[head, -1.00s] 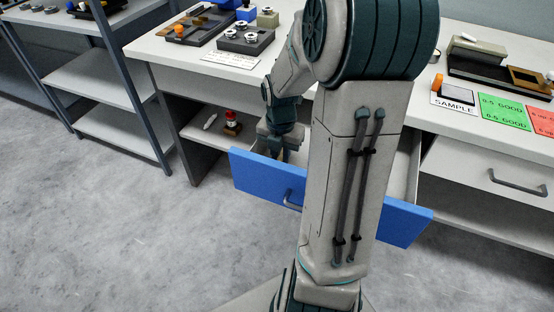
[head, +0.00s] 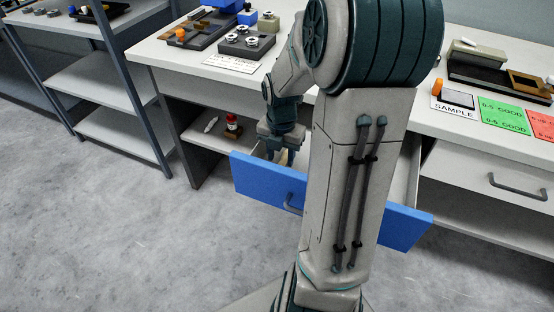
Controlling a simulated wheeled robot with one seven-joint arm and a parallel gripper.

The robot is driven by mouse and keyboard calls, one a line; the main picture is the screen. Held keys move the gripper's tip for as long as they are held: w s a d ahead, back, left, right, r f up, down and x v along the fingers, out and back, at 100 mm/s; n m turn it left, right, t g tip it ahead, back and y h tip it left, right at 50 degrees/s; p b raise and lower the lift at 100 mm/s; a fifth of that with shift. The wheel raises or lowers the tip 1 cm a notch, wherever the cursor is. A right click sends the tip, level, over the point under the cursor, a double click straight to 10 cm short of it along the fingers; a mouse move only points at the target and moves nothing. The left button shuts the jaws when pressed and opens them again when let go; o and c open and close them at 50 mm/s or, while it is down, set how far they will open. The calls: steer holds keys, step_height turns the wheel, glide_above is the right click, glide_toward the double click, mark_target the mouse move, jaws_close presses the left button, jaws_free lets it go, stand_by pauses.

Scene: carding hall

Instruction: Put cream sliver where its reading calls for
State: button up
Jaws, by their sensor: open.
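My gripper (head: 279,148) points down at the left end of the open blue-fronted drawer (head: 258,184), just behind its front panel. Its jaws are open. A small cream-tan thing (head: 284,157) shows beside the fingers; it may be the cream sliver, but it is too small to tell. I cannot tell whether the fingers touch it. My arm hides the middle of the drawer. On the bench, a SAMPLE card (head: 454,108) lies left of a green card (head: 505,112) reading 0.5 GOOD and a red card (head: 541,124), whose text is cut off.
A dark tray (head: 190,34) and a dark block with white rings (head: 246,44) stand at the bench's back left, near a white label card (head: 230,63). A red-topped stamp-like object (head: 232,126) sits on the shelf below. A closed white drawer (head: 487,182) is right. The floor is clear.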

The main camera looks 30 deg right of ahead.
step_height(320, 180, up, 10)
steer(key=f+p, duration=0.1)
steer(key=p, duration=0.1)
steer(key=s+a+r+m, duration=0.1)
steer(key=s+a+m, duration=0.1)
steer(key=m, duration=0.2)
steer(key=s+a+r+m, duration=0.1)
steer(key=a+m, duration=0.2)
steer(key=m, duration=0.1)
steer(key=s+a+r+m, duration=0.1)
steer(key=s+a+m, duration=0.1)
steer(key=m, duration=0.3)
steer(key=shift+s+a+t+h, duration=0.15)
steer(key=shift+s+t+h, duration=0.15)
steer(key=shift+s+t, duration=0.1)
steer(key=s+a+m+t, duration=0.1)
steer(key=s+a+m, duration=0.4)
steer(key=m, duration=0.7)
steer(key=shift+s+a+m, duration=0.3)
steer(key=shift+s+a, duration=0.05)
steer(key=shift+s, duration=0.25)
